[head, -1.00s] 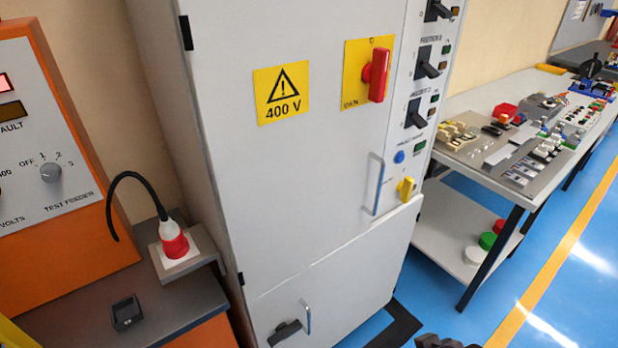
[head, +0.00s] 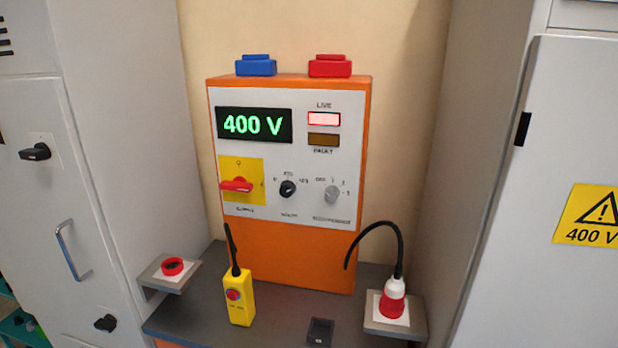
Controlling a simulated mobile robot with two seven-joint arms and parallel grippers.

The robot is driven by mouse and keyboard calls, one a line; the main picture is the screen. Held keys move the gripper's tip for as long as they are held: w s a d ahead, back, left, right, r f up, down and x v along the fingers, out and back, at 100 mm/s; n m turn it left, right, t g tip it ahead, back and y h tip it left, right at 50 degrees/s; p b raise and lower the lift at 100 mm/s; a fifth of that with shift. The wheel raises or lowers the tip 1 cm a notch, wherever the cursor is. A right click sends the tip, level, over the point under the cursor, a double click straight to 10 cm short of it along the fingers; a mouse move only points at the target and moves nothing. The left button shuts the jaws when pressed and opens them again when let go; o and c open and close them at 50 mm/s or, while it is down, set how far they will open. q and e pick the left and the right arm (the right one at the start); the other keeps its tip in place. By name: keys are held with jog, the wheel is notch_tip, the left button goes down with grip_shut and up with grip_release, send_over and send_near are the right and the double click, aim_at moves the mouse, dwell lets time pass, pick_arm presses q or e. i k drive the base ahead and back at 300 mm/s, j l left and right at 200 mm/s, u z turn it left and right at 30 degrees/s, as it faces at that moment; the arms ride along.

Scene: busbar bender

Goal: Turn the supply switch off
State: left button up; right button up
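The supply switch (head: 237,185) is a red rotary handle on a yellow plate (head: 242,166), low on the left of the orange panel's white face. Its handle lies roughly horizontal. The display (head: 254,125) above it reads 400 V in green. Neither of my grippers is in the head view.
A yellow pendant (head: 240,302) stands on the grey shelf below the panel. A red-and-white plug (head: 393,300) with a black cable is at right, and a red ring socket (head: 172,267) at left. Grey cabinets (head: 555,120) flank both sides.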

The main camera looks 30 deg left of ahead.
aim_at(238, 183)
jog(key=u, duration=1.4)
